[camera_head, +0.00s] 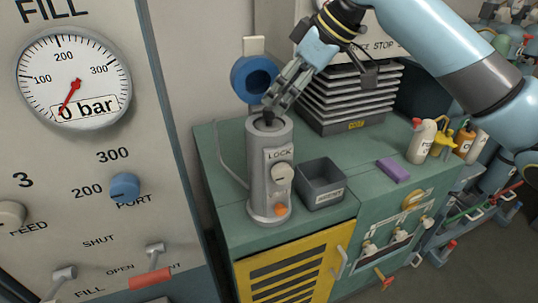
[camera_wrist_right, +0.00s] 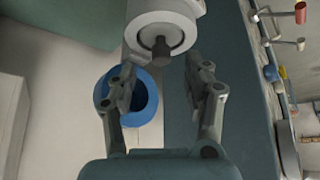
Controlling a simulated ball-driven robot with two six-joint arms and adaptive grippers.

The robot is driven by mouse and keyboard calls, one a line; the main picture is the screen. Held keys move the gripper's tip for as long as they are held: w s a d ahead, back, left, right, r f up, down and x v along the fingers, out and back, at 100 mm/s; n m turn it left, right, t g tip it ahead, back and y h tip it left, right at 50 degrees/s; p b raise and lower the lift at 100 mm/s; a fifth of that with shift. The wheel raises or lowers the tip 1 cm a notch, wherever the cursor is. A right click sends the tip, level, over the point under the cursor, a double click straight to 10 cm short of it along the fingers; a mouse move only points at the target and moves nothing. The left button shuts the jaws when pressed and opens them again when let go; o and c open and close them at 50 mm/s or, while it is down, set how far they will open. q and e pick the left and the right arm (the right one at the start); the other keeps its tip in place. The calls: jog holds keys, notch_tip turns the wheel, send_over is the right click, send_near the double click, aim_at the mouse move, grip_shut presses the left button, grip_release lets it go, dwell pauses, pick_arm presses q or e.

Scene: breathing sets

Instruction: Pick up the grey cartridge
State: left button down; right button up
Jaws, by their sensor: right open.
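A grey upright cylinder marked LOCK (camera_head: 257,190) stands on the green cabinet. A dark grey knob-like end (camera_head: 267,120) sticks out of its open top; I take this for the grey cartridge, and the rest is hidden inside the cylinder. In the right wrist view the dark stub (camera_wrist_right: 161,50) shows in the round pale top (camera_wrist_right: 150,22). My right gripper (camera_head: 272,100) is open just above it, its fingers pointing down at the stub. In the wrist view the open fingers (camera_wrist_right: 162,66) lie either side of the stub's line, with nothing between them. My left gripper is out of view.
A blue ring (camera_head: 240,86) sits behind the cylinder. A dark open bin (camera_head: 322,194) stands right of it, with a finned grey unit (camera_head: 358,105) behind. A gauge panel (camera_head: 105,215) stands left.

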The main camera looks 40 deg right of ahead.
aim_at(271, 108)
jog(key=x, duration=0.4)
jog(key=shift+w+a+f+p, duration=0.1)
jog(key=shift+a+f+p, duration=0.1)
jog(key=shift+f+p, duration=0.1)
jog(key=shift+r, duration=0.1)
jog(key=shift+c, duration=0.4)
grip_shut()
